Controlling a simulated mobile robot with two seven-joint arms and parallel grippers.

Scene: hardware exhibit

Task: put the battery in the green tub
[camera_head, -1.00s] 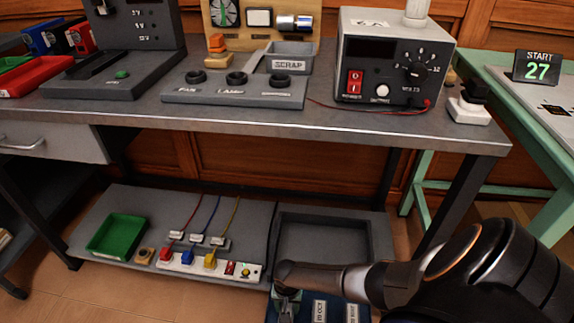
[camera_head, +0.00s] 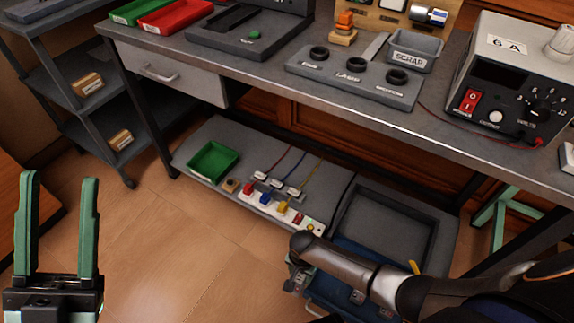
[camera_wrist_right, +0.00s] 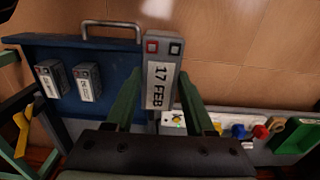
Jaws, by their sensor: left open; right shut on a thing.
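A grey battery (camera_wrist_right: 160,85) marked "17 FEB" is between the fingers of my right gripper (camera_wrist_right: 160,95) in the right wrist view. Two other labelled batteries (camera_wrist_right: 88,82) are in the blue case (camera_wrist_right: 115,55) beside it. In the head view my right gripper (camera_head: 296,282) is low in front of the shelf; the arm partly hides the case. A green open tub (camera_head: 213,162) sits on the lower shelf, left of the gripper, and appears empty. A second green container (camera_head: 138,11) is on the bench beside a red one. My left gripper (camera_head: 60,180) is open and empty at the left.
A power strip (camera_head: 285,208) with coloured plugs lies on the shelf between the green tub and my right gripper. A grey tray (camera_head: 390,225) is right of it. The bench edge overhangs the shelf. The floor at the left is clear.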

